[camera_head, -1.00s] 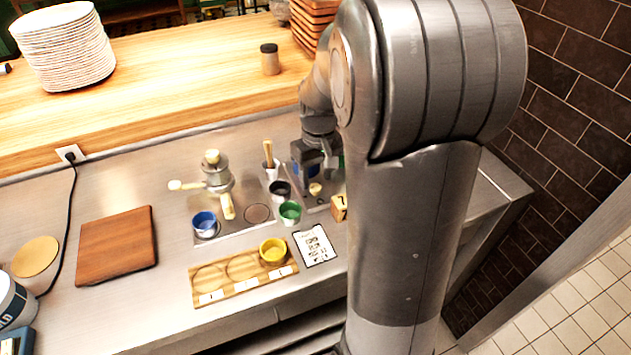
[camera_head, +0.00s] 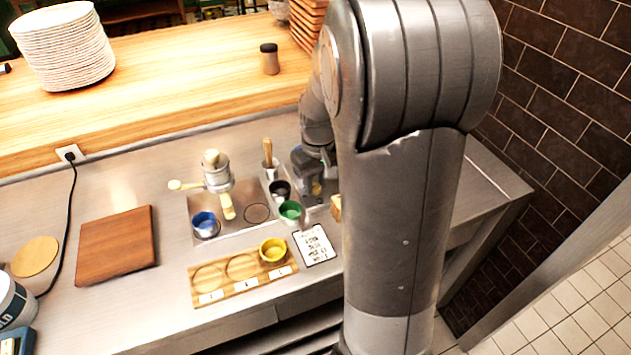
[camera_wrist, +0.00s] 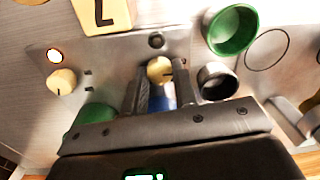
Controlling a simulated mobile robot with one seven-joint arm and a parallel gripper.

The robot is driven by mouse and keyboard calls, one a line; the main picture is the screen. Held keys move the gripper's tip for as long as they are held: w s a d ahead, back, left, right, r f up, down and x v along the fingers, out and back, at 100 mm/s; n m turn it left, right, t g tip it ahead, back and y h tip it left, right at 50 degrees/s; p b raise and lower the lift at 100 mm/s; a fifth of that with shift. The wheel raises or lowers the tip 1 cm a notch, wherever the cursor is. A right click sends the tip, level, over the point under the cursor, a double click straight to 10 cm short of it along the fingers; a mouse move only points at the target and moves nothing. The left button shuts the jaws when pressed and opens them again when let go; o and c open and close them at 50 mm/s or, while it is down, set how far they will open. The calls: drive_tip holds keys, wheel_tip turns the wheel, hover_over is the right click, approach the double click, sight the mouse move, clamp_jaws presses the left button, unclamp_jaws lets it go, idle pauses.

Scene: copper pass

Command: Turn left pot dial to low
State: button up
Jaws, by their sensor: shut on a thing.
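A cream dial (camera_wrist: 160,68) sits on the metal hob panel, between the two fingertips of my gripper (camera_wrist: 161,80) in the wrist view. My gripper is shut on this dial. It is the dial nearer the green cup, which makes it the left one in the head view. A dark round spot, apparently an unlit lamp (camera_wrist: 156,40), is beside it. A second cream dial (camera_wrist: 61,82) has a glowing lamp (camera_wrist: 54,55) by it. A blue pot (camera_wrist: 161,102) shows partly behind the fingers, and a green pot (camera_wrist: 98,113) is partly hidden. In the head view my gripper (camera_head: 316,187) is partly hidden.
A green cup (camera_head: 290,211) and a dark cup (camera_head: 280,189) stand close left of my gripper. A number block (camera_head: 336,207) is close right. A blue cup (camera_head: 205,225), yellow cup (camera_head: 272,250) and printed card (camera_head: 314,244) are further off.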

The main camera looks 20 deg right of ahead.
drive_tip(key=shift+c, duration=0.8)
drive_tip(key=shift+m, duration=0.3)
drive_tip(key=m, duration=1.1)
drive_tip(key=o, duration=1)
